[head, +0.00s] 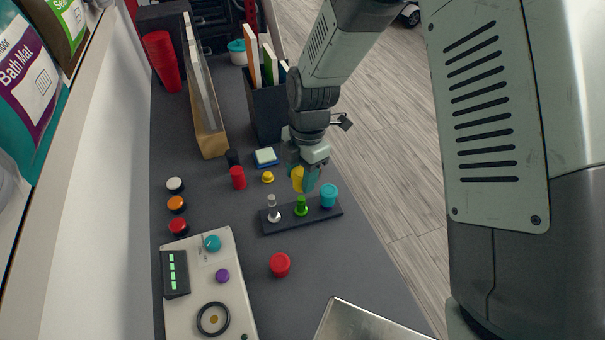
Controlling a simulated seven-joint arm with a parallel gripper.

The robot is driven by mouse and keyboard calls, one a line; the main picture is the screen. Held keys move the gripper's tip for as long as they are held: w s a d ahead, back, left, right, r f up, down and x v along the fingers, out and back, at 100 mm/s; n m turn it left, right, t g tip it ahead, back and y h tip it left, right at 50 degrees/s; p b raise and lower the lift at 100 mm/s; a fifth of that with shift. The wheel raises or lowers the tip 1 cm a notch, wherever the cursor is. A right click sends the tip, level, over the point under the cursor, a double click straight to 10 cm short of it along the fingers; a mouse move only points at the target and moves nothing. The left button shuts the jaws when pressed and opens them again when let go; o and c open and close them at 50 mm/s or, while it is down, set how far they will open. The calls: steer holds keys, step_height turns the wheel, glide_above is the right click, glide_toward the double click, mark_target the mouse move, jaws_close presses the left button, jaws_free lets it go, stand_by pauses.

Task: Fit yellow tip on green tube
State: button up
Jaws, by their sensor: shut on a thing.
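My gripper (304,178) points down above the dark rack and is shut on a yellow tip (297,179). The green tube (301,207) stands upright in the middle of the dark rack (288,221). The yellow tip is just above the green tube in the picture; I cannot tell whether they touch. A grey-white tube (273,210) stands at the rack's left end, and a blue-capped piece (328,194) at its right end. The gripper's fingers partly hide the yellow tip.
A small yellow piece (267,177), a blue-and-white block (265,156) and a red cylinder (238,177) lie left of my gripper. A red cap (280,264) lies in front of the rack. A control panel (240,290) is at front left; a dark file box (267,110) stands behind.

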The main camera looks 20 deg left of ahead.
mark_target(301, 199)
steer(key=shift+f, duration=2.2)
steer(key=shift+f, duration=1.6)
stand_by(0.5)
steer(key=o, duration=1.1)
steer(key=shift+o, duration=0.5)
steer(key=o, duration=0.3)
steer(key=shift+r, duration=3)
